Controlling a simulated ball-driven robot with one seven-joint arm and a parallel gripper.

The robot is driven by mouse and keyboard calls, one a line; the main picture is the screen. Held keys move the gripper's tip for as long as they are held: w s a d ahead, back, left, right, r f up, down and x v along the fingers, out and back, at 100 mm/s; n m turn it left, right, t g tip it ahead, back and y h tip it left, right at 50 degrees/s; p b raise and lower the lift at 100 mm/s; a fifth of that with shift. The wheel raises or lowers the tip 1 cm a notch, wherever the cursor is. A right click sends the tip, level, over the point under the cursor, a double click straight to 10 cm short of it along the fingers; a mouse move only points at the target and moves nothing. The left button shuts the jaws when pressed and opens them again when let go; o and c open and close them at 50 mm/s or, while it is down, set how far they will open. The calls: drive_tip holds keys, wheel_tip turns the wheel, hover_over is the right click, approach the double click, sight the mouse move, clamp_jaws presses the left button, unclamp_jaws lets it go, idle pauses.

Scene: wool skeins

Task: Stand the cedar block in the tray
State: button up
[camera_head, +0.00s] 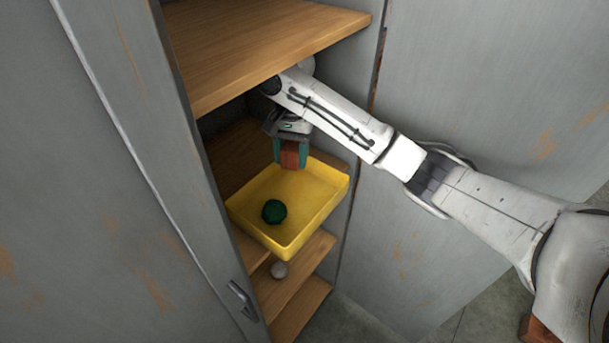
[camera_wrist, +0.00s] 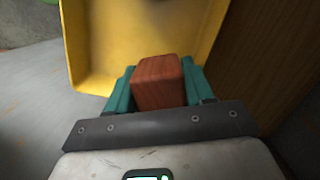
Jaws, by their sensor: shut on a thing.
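The cedar block (camera_head: 290,155) is a reddish-brown wooden block. My gripper (camera_head: 291,158) is shut on it, with a teal finger on each side. In the head view the block hangs upright over the back part of the yellow tray (camera_head: 315,217). I cannot tell whether its lower end touches the tray floor. The wrist view shows the block (camera_wrist: 159,82) between the teal fingers of my gripper (camera_wrist: 158,88), with the yellow tray (camera_wrist: 88,75) beyond. The block's lower end is hidden there.
A dark green wool ball (camera_head: 274,211) lies in the tray's front left part. The tray sits on a cupboard shelf and juts out. A wooden shelf (camera_head: 260,40) is close above my gripper. A grey door (camera_head: 130,150) stands left.

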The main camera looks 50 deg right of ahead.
sight(304, 192)
drive_tip(key=s, duration=0.1)
drive_tip(key=s+f, duration=0.1)
drive_tip(key=s, duration=0.1)
drive_tip(key=shift+s+d+f, duration=0.25)
drive_tip(key=shift+s+f, duration=0.05)
drive_tip(key=shift+s, duration=0.1)
drive_tip(key=shift+w+f, duration=0.1)
drive_tip(key=shift+f, duration=2.6)
drive_tip(key=shift+f, duration=0.15)
drive_tip(key=o, duration=1)
drive_tip(key=shift+d, duration=0.1)
drive_tip(key=shift+w+d+r, duration=0.1)
drive_tip(key=shift+d+r, duration=0.05)
drive_tip(key=shift+r, duration=1.15)
drive_tip(key=shift+w+d+r, duration=0.1)
drive_tip(key=shift+d+r, duration=0.05)
drive_tip(key=shift+r, duration=1.15)
drive_tip(key=shift+d+r, duration=0.15)
drive_tip(key=shift+r, duration=1.15)
